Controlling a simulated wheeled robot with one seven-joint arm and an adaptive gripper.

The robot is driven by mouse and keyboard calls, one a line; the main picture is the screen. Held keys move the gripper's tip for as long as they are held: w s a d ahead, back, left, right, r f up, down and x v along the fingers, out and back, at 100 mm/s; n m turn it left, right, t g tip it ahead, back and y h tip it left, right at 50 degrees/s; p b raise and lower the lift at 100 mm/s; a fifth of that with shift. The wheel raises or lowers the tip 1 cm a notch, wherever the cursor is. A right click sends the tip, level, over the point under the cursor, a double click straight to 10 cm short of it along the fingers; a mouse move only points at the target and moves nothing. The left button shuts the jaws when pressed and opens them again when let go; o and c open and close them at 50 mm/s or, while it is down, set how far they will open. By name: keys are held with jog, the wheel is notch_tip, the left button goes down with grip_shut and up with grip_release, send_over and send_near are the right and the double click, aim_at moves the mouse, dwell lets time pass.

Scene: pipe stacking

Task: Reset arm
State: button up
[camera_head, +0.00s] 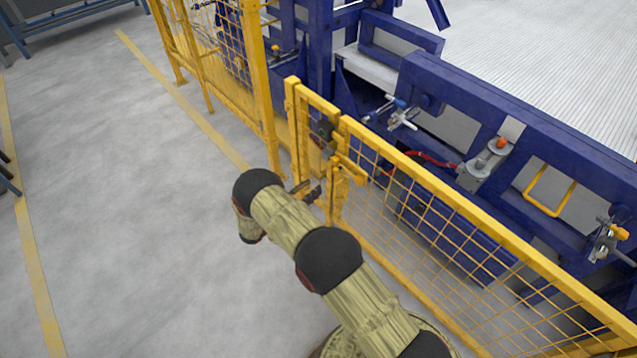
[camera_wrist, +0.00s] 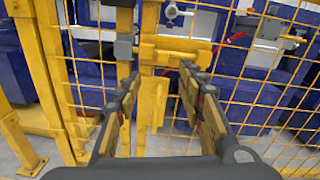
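My gripper (camera_wrist: 162,76) is open in the wrist view, its two dark fingers with yellowish inner pads spread apart. Nothing is clasped between them. The yellow gate latch (camera_wrist: 178,54), with a yellow handle hanging below it, shows between and just past the fingertips. In the head view my arm (camera_head: 285,218) reaches up and left from the bottom, bends at a black joint, and my gripper (camera_head: 314,190) points right at the gate latch (camera_head: 345,170). The gap between fingertips and latch is too small to judge.
A yellow mesh fence with a gate (camera_head: 450,215) stands close along my right side. Blue machinery (camera_head: 500,110) with clamps is behind it. Open grey floor (camera_head: 130,220) with yellow lines lies to the left.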

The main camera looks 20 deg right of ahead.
jog(key=shift+s+a, duration=0.2)
jog(key=shift+a, duration=0.35)
jog(key=s+d+f+m+g, duration=0.25)
jog(key=s+f+g, duration=0.2)
jog(key=s, duration=0.35)
jog(key=s+r+m+g+y, duration=0.3)
jog(key=s+m+g, duration=0.15)
jog(key=s, duration=0.25)
jog(key=s+a+r+m+t+y, duration=0.2)
jog(key=s+r+m+y, duration=0.2)
jog(key=s+r, duration=0.4)
jog(key=s+a+r+m+t+y, duration=0.2)
jog(key=s+r+m+y, duration=0.3)
jog(key=r, duration=1.7)
jog(key=s+a+r+m+t+y, duration=0.2)
jog(key=s+r+m, duration=0.6)
jog(key=r, duration=0.7)
jog(key=s+t+y, duration=0.1)
jog(key=s+y, duration=0.1)
jog(key=shift+s+a+r+t+y, duration=0.2)
jog(key=shift+s+a+t+y, duration=0.1)
jog(key=shift+a+t, duration=0.1)
